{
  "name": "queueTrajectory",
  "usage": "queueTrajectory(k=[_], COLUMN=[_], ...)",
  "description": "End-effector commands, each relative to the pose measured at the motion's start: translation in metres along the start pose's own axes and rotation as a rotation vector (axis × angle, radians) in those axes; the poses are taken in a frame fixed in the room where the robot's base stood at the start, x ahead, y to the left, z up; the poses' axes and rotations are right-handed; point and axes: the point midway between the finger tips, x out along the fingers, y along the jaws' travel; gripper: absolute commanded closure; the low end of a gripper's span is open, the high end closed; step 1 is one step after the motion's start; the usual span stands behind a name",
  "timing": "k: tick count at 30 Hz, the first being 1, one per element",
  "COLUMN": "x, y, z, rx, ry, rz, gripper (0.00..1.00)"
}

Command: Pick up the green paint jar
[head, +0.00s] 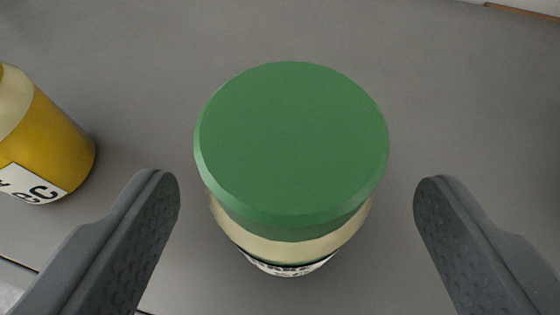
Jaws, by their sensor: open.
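The green paint jar (290,145) stands upright on a grey surface in the middle of the head view. I see its wide green lid from above, with a pale band and part of a white label below it. My gripper (297,195) is open, with one dark grey finger to the left of the jar and one to the right. There is a visible gap between each finger and the jar in the picture. The lower part of the jar is mostly hidden under the lid.
A yellow jar (50,140) with a white label is at the left edge, partly cut off, beyond my left finger. The grey surface (450,90) is clear behind and to the right of the green jar. A brown edge shows at the top right.

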Motion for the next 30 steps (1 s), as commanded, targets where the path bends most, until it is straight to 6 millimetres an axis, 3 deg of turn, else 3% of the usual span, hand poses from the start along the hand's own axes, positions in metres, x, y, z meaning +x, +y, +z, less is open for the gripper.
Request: queueTrajectory(k=[7, 14, 15, 21, 30], x=[0.030, 0.033, 0.033, 0.033, 0.033], y=[-0.003, -0.002, -0.002, -0.002, -0.002], z=[0.003, 0.003, 0.003, 0.003, 0.003], rx=[0.001, 0.001, 0.001, 0.001, 0.001], ry=[-0.004, -0.001, -0.001, -0.002, -0.002], rz=[0.000, 0.001, 0.001, 0.001, 0.002], gripper=[0.27, 0.27, 0.29, 0.83, 0.82])
